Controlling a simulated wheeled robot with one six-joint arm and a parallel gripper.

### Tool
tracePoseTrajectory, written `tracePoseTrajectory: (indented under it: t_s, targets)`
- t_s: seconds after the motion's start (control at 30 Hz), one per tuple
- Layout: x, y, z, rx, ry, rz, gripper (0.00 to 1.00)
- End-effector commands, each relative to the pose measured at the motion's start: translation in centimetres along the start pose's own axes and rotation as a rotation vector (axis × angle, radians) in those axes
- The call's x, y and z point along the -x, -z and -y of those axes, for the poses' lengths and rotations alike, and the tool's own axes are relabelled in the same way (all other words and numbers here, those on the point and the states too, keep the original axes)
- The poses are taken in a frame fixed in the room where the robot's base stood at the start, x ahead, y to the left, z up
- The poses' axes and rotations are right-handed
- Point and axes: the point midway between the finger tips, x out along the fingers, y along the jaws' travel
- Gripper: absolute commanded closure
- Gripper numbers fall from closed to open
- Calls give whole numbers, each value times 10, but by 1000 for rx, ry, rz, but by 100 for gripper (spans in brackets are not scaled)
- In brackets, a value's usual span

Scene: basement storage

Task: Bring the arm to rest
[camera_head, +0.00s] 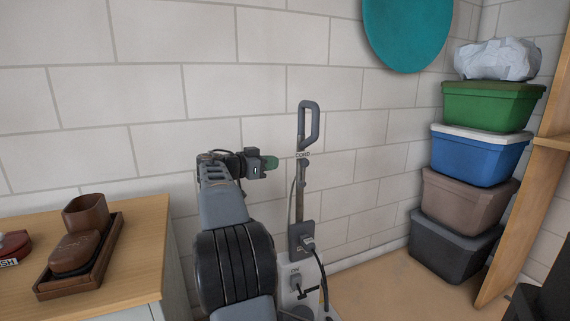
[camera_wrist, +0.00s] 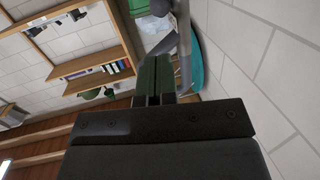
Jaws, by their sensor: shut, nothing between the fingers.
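My arm stands raised in the middle of the head view, folded upward in front of the block wall. My gripper (camera_head: 269,163) is at its upper end, pointing right, with green fingertips, close to the upright vacuum cleaner's handle in the picture. In the wrist view my gripper (camera_wrist: 155,75) shows its two dark green fingers side by side, shut with nothing between them. Part of the grey vacuum cleaner handle (camera_wrist: 183,45) shows just beyond the fingers. The gap between gripper and handle cannot be told.
The upright vacuum cleaner (camera_head: 300,190) stands behind my arm. A wooden-topped cabinet (camera_head: 140,245) at left bears a brown tray (camera_head: 100,275) and a brown cup (camera_head: 86,215). Stacked bins (camera_head: 465,195) stand at right beside a wooden shelf (camera_head: 530,190). Floor between is clear.

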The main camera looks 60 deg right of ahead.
Motion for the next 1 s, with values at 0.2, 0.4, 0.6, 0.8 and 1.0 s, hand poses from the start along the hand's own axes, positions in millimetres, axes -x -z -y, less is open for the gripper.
tracePoseTrajectory:
  t_s: [0.2,0.4,0.6,0.8,1.0]
  targets:
    - [32,4,1,1,2,0,100]
    - [44,4,0,0,0,0,100]
    - [46,4,0,3,1,2,100]
    - [73,22,-4,121,74,104,100]
    - [149,45,-28,460,322,355,100]
